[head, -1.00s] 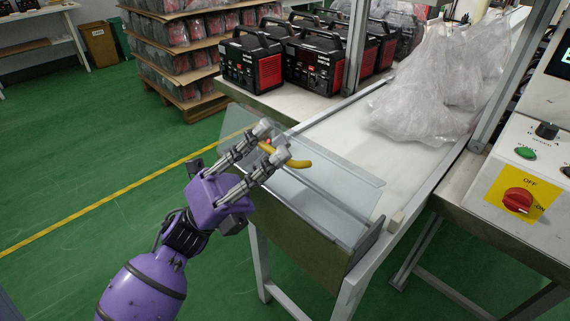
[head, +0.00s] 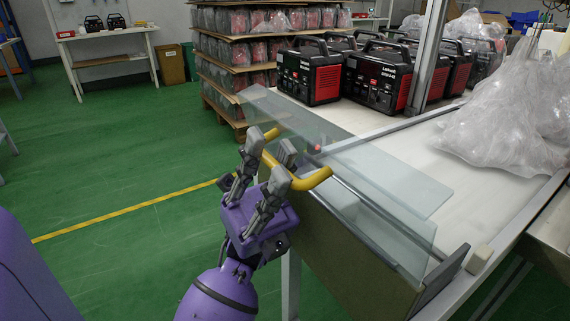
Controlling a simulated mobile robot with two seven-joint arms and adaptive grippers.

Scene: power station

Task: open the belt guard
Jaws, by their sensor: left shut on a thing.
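The belt guard is a clear glass-like cover (head: 392,182) with a yellow bar handle (head: 314,181). It stands along the near left edge of the white belt table. Panes overlap in view, so I cannot tell exactly how far it is tilted. My left gripper (head: 268,158) comes up from below and is shut on the yellow handle. Its grey fingers lie on both sides of the bar and hide part of it. A small red spot (head: 314,149) shows behind the handle. My right gripper is not in view.
Black and red power units (head: 310,72) stand on the table behind the guard. Clear plastic bags (head: 505,115) lie on the belt at right. A metal post (head: 430,50) rises at the table's back. Open green floor (head: 120,170) lies to the left.

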